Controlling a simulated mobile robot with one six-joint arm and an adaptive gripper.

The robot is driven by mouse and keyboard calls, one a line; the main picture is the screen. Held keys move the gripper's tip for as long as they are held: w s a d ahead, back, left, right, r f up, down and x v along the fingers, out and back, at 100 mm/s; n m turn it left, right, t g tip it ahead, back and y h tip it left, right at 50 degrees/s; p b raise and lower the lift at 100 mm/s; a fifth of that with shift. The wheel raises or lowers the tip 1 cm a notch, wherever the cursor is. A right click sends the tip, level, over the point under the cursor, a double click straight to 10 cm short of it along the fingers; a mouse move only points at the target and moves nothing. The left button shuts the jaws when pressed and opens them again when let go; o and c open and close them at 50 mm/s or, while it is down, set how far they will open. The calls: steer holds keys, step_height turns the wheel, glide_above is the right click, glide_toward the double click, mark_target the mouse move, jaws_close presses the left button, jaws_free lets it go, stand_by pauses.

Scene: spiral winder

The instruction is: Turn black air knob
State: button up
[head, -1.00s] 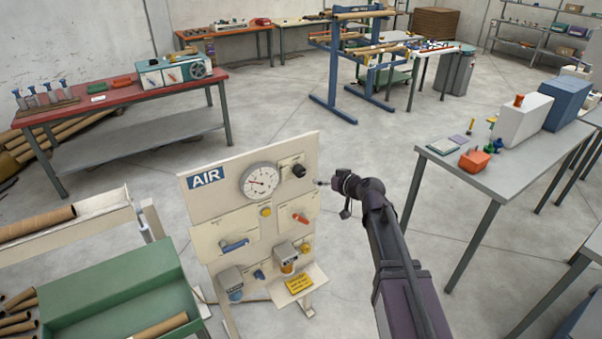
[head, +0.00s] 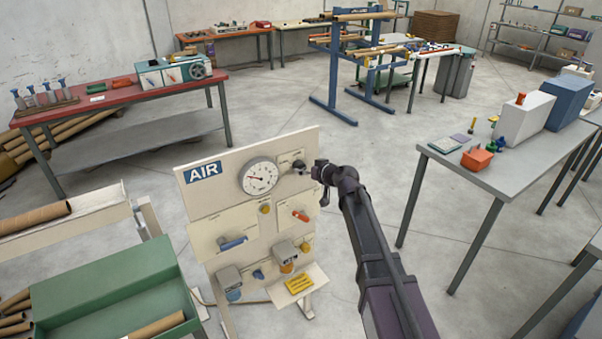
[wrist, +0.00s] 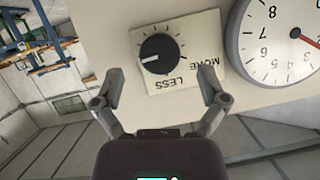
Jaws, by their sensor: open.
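The black air knob (head: 299,165) sits at the upper right of the cream AIR panel (head: 222,205), right of the round gauge (head: 259,176). In the wrist view the knob (wrist: 158,54) is on a plate marked LESS and MORE, with a white pointer line and tick marks around it. My gripper (wrist: 164,86) is open and empty, its two fingers spread on either side below the knob in that view. In the head view my gripper (head: 312,170) is just right of the knob and partly overlaps its plate. I cannot tell whether a finger touches the panel.
Below the knob on the panel are a red-orange lever (head: 300,215), a blue lever (head: 233,243) and yellow knobs (head: 265,209). A green tray (head: 110,290) stands left of the panel. A grey table (head: 500,165) stands to the right, with open floor between.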

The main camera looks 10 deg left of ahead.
mark_target(302, 168)
steer(key=shift+b+x, duration=0.5)
steer(key=shift+x, duration=1.4)
steer(key=c, duration=1.1)
